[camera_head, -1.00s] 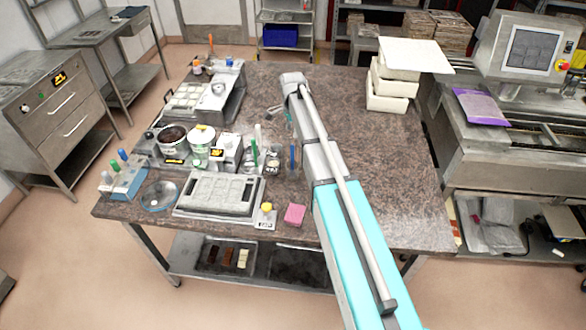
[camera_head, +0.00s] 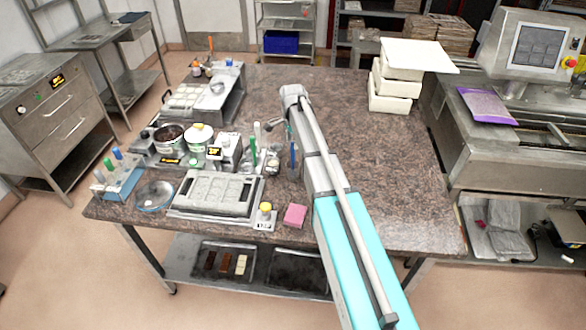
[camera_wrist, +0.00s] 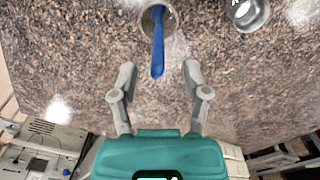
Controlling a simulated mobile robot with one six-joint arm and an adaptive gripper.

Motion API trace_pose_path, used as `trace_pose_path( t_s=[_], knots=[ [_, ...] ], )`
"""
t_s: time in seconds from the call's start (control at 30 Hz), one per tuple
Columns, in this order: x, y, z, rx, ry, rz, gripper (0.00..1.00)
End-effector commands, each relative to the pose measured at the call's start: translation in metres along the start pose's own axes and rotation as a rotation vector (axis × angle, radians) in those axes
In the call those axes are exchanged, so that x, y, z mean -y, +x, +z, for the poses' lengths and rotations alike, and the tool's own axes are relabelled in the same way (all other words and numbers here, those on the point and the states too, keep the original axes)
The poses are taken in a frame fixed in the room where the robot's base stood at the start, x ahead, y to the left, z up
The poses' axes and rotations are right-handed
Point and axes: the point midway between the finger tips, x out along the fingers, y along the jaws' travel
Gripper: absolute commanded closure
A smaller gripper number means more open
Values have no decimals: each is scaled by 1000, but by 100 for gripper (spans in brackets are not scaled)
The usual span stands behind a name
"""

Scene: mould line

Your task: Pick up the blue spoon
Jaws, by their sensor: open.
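The blue spoon (camera_wrist: 158,48) shows in the wrist view at the top centre. Its handle points down toward my gripper, and its upper end is inside a round metal cup (camera_wrist: 147,22). In the head view the spoon (camera_head: 293,156) is a thin upright blue strip just left of my arm. My gripper (camera_wrist: 158,74) is open, with its two fingers apart and nothing between them. The spoon's handle end lies near the gap between the fingertips in the picture; I cannot tell the distance. In the head view my gripper (camera_head: 276,124) is small and partly hidden by the arm.
A second metal cup (camera_wrist: 249,14) is at the top right of the wrist view. Green-handled tools, tubs and a grey mould tray (camera_head: 215,192) crowd the table's left side. A pink block (camera_head: 295,215) lies near the front. White boxes (camera_head: 393,84) are stacked at back right. The table's right is clear.

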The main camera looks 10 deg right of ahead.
Motion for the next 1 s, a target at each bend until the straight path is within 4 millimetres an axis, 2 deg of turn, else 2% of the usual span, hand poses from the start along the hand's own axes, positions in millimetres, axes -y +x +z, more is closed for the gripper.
trace_pose_path(
  t_s=[0.47,1.0],
  knots=[
    [0,2,-1,0,1,0,40],
    [-2,39,0,0,2,0,40]
  ],
)
